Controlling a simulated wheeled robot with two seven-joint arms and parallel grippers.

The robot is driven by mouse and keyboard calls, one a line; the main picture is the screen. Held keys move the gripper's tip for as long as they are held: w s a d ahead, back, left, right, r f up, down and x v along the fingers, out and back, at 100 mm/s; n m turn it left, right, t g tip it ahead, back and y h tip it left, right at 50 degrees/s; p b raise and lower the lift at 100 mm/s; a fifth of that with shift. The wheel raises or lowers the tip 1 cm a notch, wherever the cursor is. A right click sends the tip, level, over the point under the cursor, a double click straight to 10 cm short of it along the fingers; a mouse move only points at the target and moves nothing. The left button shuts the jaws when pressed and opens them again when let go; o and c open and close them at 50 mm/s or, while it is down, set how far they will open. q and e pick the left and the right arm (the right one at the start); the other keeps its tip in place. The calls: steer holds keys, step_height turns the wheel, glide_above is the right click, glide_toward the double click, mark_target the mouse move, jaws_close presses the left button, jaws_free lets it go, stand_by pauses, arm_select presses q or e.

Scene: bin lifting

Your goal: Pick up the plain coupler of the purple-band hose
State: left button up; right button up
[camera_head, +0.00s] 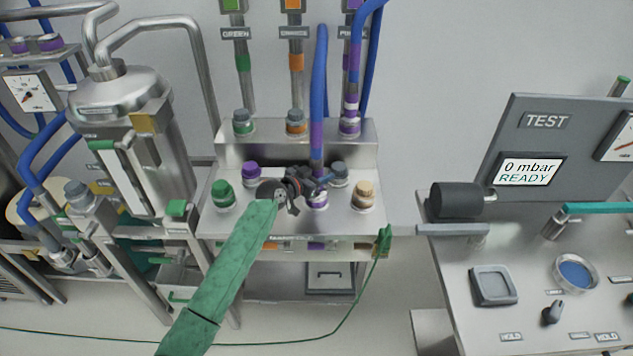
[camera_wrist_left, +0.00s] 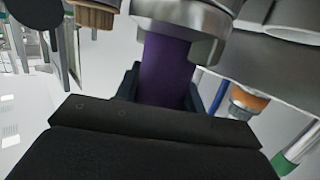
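A blue hose with a purple band (camera_head: 317,140) comes down to the metal bench block. Its lower end stands at a port with a purple ring (camera_head: 317,200), partly hidden by my gripper. My left gripper (camera_head: 308,183), on a green-sleeved arm, is at this lower end. In the left wrist view a purple band (camera_wrist_left: 167,70) sits between the dark fingers (camera_wrist_left: 165,92), with a metal collar (camera_wrist_left: 185,18) beyond it. The fingers flank the band closely; I cannot tell whether they press on it. My right gripper is in neither view.
Green (camera_head: 223,194), violet (camera_head: 252,173), grey (camera_head: 339,173) and tan (camera_head: 364,194) capped fittings crowd around the gripper. Hoses hang behind. A tank (camera_head: 120,105) stands left, a test bench (camera_head: 530,290) right. A thin green cable (camera_head: 352,305) crosses the floor in front.

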mark_target(321, 164)
arm_select(q)
steer(key=shift+c, duration=0.6)
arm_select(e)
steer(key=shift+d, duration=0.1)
arm_select(q)
steer(key=shift+r, duration=0.15)
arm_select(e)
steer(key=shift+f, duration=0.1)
arm_select(q)
steer(key=shift+r+b, duration=0.2)
steer(key=shift+b, duration=0.1)
step_height(321, 164, up, 3)
steer(key=shift+r+b, duration=0.15)
steer(key=shift+b, duration=0.8)
steer(key=s+d+r+b, duration=0.3)
steer(key=s+r, duration=0.4)
steer(key=s, duration=0.4)
steer(key=shift+d+b, duration=0.4)
steer(key=shift+d, duration=0.2)
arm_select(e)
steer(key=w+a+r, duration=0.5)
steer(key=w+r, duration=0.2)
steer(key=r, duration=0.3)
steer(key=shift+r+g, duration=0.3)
arm_select(q)
steer(key=shift+r, duration=0.1)
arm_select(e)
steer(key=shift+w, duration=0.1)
